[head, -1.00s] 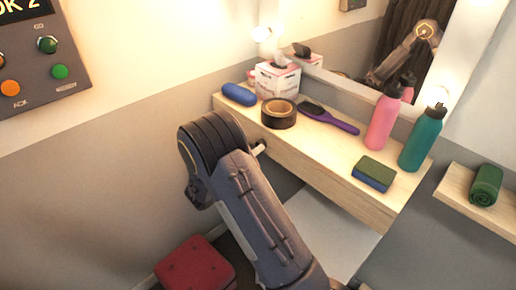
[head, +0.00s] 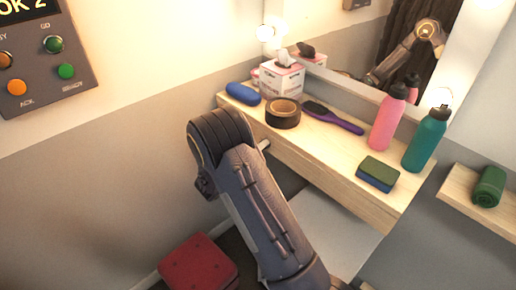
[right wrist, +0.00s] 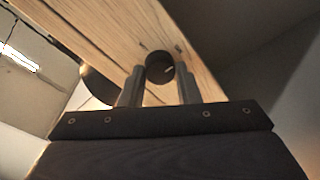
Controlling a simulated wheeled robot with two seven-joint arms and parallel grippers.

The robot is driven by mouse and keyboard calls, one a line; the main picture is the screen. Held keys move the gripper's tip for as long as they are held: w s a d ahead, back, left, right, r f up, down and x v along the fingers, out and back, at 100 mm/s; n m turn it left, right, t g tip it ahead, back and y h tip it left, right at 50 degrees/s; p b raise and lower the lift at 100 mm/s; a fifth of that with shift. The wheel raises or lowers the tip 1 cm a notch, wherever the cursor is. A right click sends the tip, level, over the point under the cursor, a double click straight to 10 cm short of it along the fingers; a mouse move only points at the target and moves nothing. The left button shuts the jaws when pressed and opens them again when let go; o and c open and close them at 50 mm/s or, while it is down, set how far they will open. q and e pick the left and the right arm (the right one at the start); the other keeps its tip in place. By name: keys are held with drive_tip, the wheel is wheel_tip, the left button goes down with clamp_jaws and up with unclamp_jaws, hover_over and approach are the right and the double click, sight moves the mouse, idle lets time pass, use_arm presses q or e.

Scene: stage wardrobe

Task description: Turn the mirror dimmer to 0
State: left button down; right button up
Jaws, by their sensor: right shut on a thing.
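The mirror dimmer is a dark round knob (right wrist: 158,67) on the wooden front of the shelf, seen in the right wrist view. A small pale mark shows on its face, toward the right side. Two short dark marks are on the wood just above it, one to each side. My right gripper (right wrist: 160,86) has one finger on each side of the knob and is shut on it. In the head view my right arm covers most of the gripper, and I cannot make out the knob there. My left gripper is not in view.
The wooden shelf (head: 325,165) under the mirror (head: 395,45) carries a tape roll (head: 283,115), a tissue box (head: 281,80), a purple brush (head: 335,119), a pink bottle (head: 387,122), a teal bottle (head: 427,140) and a sponge (head: 377,174). A red stool (head: 198,268) stands below.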

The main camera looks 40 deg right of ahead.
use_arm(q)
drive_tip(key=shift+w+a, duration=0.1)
use_arm(e)
drive_tip(key=shift+s+d, duration=0.25)
drive_tip(key=n+g+p, duration=0.1)
drive_tip(key=n, duration=0.5)
drive_tip(key=n+g+p, duration=0.1)
drive_tip(key=n+p, duration=0.1)
drive_tip(key=n, duration=0.5)
drive_tip(key=w+r+n+p, duration=0.1)
drive_tip(key=n, duration=0.6)
drive_tip(key=shift+g, duration=0.4)
drive_tip(key=n+p, duration=0.2)
drive_tip(key=n, duration=0.3)
drive_tip(key=shift+w+g, duration=0.1)
drive_tip(key=shift+g, duration=0.2)
drive_tip(key=n+p, duration=0.1)
drive_tip(key=n, duration=0.3)
drive_tip(key=shift+w+a+n+p, duration=0.1)
drive_tip(key=shift+n+p, duration=0.2)
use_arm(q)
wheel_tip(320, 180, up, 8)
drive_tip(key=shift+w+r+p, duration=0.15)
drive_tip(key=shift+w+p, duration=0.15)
use_arm(e)
drive_tip(key=shift+f+n+h, duration=0.2)
drive_tip(key=shift+n+h, duration=0.1)
drive_tip(key=shift+n, duration=1.6)
